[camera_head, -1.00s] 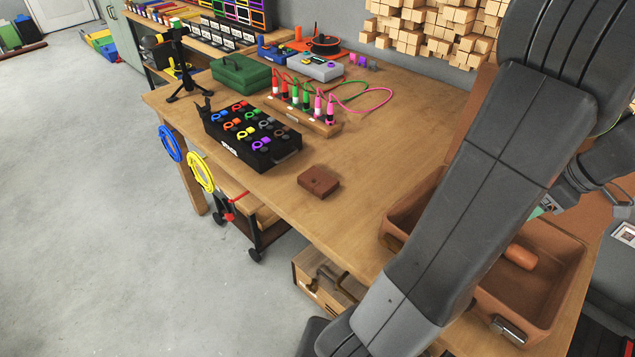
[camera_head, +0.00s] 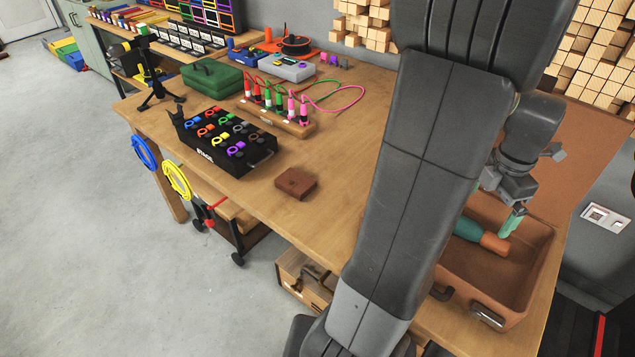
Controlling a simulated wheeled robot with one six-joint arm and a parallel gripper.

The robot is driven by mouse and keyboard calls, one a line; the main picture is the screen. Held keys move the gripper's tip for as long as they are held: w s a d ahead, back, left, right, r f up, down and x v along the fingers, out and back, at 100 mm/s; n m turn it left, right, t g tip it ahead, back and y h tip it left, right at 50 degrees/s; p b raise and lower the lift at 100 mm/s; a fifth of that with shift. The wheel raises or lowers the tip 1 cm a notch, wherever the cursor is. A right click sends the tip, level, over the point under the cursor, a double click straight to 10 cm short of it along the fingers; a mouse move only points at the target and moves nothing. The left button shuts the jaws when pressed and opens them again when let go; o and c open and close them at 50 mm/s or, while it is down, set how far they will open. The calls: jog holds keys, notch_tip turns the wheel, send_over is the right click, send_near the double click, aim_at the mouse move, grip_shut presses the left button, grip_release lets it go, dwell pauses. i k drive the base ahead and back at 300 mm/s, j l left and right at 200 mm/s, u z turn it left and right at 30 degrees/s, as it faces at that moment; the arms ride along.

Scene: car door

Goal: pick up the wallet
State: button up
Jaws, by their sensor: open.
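The wallet (camera_head: 296,183) is a small flat brown block lying on the wooden table, in front of the black box with coloured rings. Nothing covers it. My gripper (camera_head: 513,218) is at the right, over the open brown case, well apart from the wallet. It points downward with a green fingertip showing, open. My arm hides part of it and part of the case.
The open brown case (camera_head: 533,270) holds a teal and orange object (camera_head: 493,243). The black ring box (camera_head: 215,150), a green case (camera_head: 210,76) and a wooden stand with coloured plugs (camera_head: 285,120) stand behind the wallet. Bare tabletop (camera_head: 345,150) lies right of the wallet.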

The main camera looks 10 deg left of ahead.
aim_at(298, 185)
jog(key=j+u, duration=0.25)
jog(key=u, duration=0.15)
jog(key=i+j+u, duration=0.1)
jog(key=j+u, duration=0.25)
jog(key=i+u, duration=0.2)
jog(key=u, duration=0.45)
